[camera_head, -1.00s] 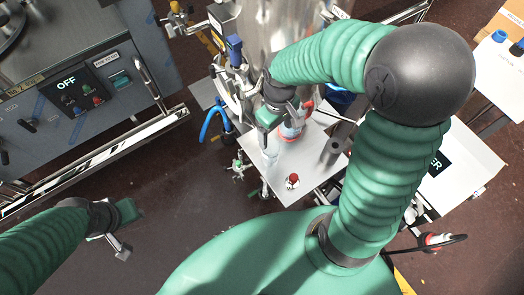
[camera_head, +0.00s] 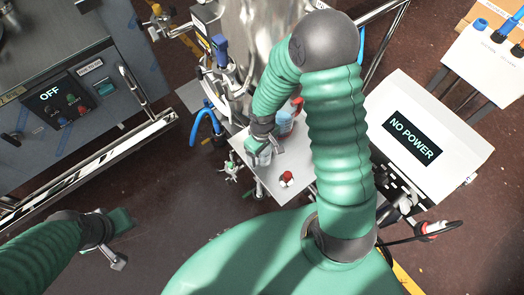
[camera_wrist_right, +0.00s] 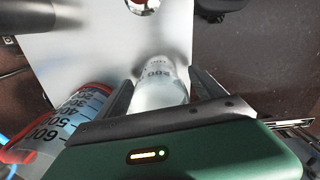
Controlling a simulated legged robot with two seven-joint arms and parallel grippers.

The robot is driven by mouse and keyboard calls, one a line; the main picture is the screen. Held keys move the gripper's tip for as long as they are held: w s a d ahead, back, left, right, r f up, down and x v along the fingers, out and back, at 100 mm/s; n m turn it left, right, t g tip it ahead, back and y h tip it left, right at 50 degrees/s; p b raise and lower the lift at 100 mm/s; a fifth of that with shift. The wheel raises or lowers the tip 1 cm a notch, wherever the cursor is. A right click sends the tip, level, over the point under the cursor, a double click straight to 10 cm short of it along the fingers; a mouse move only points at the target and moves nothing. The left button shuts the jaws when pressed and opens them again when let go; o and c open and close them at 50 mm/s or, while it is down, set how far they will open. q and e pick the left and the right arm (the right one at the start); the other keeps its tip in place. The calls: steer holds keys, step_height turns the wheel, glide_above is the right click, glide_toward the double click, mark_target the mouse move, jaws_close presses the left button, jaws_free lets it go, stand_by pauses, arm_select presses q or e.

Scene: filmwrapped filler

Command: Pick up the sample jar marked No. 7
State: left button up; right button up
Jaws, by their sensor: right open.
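A small clear glass vessel with graduation marks (camera_wrist_right: 160,82) stands on a pale tray (camera_wrist_right: 90,40) in the right wrist view. My right gripper (camera_wrist_right: 161,92) is open, with a finger on either side of this vessel; contact is unclear. In the head view, my right gripper (camera_head: 266,142) is low over the tray (camera_head: 300,168), and the vessel (camera_head: 264,157) shows beneath it. A larger graduated vessel with red trim (camera_wrist_right: 60,125) stands left of the fingers. I cannot read a No. 7 on either. My left gripper (camera_head: 120,238) is empty at lower left.
A small red-capped item (camera_head: 287,179) stands on the tray's front part. A blue-tinted vessel (camera_head: 286,122) stands behind the gripper. A tall metal tank (camera_head: 265,35) rises behind. A white box reading NO POWER (camera_head: 414,138) is at right; a grey control panel (camera_head: 75,100) is at left.

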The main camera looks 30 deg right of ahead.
steer(key=shift+s, duration=0.1)
steer(key=c, duration=1.5)
steer(key=shift+o, duration=0.2)
steer(key=shift+r, duration=0.15)
